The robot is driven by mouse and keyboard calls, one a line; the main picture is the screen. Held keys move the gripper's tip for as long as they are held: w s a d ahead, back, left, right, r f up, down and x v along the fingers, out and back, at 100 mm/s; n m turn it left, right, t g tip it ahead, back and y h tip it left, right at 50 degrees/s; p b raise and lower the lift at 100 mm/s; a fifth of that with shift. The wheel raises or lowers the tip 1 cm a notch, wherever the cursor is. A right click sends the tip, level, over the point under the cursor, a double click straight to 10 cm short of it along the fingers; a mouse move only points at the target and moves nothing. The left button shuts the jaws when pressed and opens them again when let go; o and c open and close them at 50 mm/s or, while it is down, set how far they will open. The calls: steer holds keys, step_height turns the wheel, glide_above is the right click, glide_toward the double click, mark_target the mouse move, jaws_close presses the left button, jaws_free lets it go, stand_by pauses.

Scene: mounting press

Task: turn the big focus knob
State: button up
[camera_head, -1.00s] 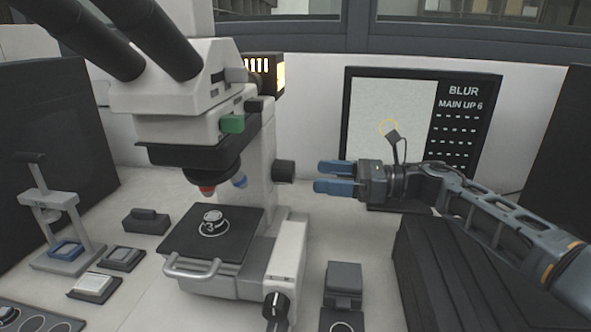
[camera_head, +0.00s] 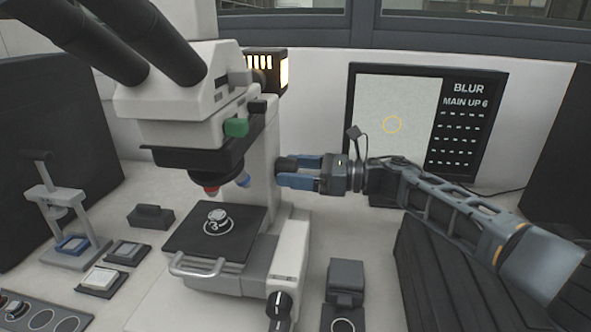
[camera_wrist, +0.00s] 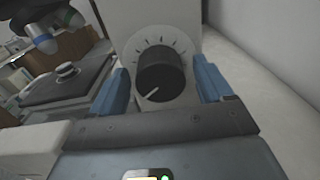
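The big focus knob is a black round knob on the right side of the white microscope (camera_head: 262,150). In the wrist view the knob (camera_wrist: 161,75) shows a white pointer line toward the lower left, with tick marks on the plate around it. My gripper (camera_head: 298,172) is at the knob from the right. Its blue fingers are open, one on each side of the knob in the wrist view, with gaps visible. In the head view the fingers hide most of the knob. The monitor (camera_head: 425,125) reads "BLUR" and "MAIN UP 6".
The black stage (camera_head: 205,235) holds a small round sample (camera_head: 217,217). A smaller black knob (camera_head: 279,304) sits low on the microscope's front. A dark block (camera_head: 345,278) stands on the bench below my arm. A ribbed dark box (camera_head: 440,275) stands at right.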

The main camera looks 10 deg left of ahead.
steer(key=c, duration=1)
steer(key=shift+f+m+b, duration=0.1)
steer(key=shift+m+b, duration=0.2)
